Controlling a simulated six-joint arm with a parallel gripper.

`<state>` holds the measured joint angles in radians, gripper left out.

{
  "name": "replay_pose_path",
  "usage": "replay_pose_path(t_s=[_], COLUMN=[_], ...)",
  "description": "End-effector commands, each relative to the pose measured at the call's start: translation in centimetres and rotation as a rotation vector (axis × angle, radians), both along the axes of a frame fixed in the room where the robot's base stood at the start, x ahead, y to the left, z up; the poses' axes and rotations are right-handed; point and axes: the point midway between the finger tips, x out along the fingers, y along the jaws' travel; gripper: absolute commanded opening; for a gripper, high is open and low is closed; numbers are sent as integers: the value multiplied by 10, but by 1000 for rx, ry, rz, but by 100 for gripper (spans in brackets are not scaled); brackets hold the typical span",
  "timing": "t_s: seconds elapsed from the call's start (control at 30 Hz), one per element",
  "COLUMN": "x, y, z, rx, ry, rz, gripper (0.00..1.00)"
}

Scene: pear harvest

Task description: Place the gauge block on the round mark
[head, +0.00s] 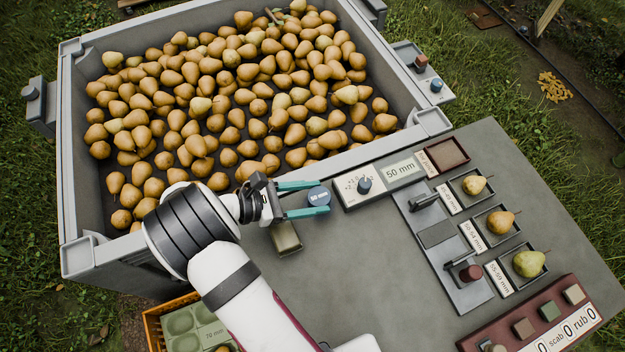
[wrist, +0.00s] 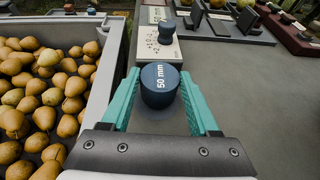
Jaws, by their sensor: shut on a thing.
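The gauge block is a dark blue round block (head: 318,196) with "50 mm" in white on its top. It also shows in the wrist view (wrist: 160,84). My gripper (head: 304,198) has its teal fingers on both sides of the block and is shut on it. The block looks upright, near the grey table's edge by the pear bin. A darker patch (wrist: 163,119) shows on the table just below the block in the wrist view. I cannot tell whether it is the round mark or a shadow, nor whether the block touches the table.
A white dial box (head: 360,187) with a blue knob stands just beyond the block, beside a "50 mm" sign (head: 401,171). An olive square dish (head: 286,238) lies close to my gripper. The pear bin's wall (head: 310,166) rises alongside. The table's middle (head: 370,260) is clear.

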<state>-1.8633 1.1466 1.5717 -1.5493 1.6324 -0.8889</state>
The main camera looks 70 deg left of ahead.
Motion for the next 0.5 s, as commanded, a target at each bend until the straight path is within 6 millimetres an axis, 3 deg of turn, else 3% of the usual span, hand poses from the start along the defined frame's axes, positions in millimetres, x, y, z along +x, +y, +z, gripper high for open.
replay_pose_path(t_s=[0.1, 0.4, 0.43, 0.5], x=[0, 1, 1, 1], y=[0, 0, 0, 0], z=[-12, -14, -15, -14], rx=[2, 2, 2, 2], ry=[0, 0, 0, 0], rz=[-1, -1, -1, -1], gripper=[4, 4, 63, 76])
